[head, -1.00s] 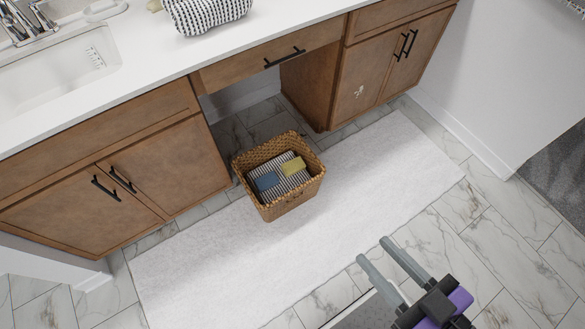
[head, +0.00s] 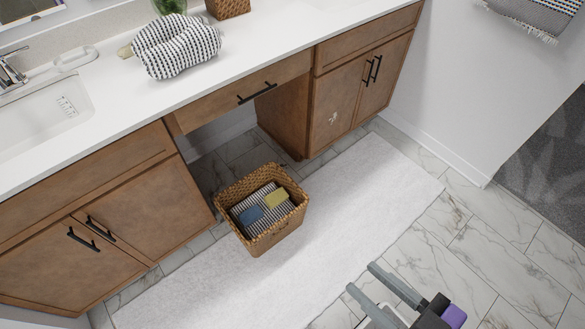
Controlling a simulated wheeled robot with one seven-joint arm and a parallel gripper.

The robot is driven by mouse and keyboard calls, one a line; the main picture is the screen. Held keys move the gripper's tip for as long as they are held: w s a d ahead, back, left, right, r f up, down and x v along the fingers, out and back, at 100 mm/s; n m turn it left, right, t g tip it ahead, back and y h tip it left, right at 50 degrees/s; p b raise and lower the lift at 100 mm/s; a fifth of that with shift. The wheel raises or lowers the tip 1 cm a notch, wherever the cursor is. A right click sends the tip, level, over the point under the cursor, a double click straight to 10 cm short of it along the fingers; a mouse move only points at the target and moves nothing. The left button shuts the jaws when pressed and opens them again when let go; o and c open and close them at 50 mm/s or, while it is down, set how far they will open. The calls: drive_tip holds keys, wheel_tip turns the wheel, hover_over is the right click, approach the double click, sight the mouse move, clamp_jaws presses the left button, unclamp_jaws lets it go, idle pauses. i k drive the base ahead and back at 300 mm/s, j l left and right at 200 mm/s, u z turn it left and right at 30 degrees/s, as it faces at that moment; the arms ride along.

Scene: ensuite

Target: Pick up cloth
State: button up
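A striped cloth (head: 254,202) lies in the wicker basket (head: 284,229) on the floor, under a blue item (head: 250,215) and a yellow item (head: 276,198). Another patterned cloth (head: 535,14) hangs on the right wall, cut off by the top edge. My gripper (head: 362,278) is at the lower right above the floor, its two grey fingers apart with nothing between them. It is away from all the cloths.
A white counter (head: 110,98) with wooden cabinets (head: 130,190) runs along the back, with a sink (head: 40,105) at left. A second wicker basket (head: 228,8) and a green plant stand behind the bunched cloth. A white rug (head: 335,225) covers the floor; the tiles at right are clear.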

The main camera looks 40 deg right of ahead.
sight(275, 199)
drive_tip(key=i+u, duration=0.1)
drive_tip(key=i, duration=1.45)
drive_tip(key=j, duration=0.1)
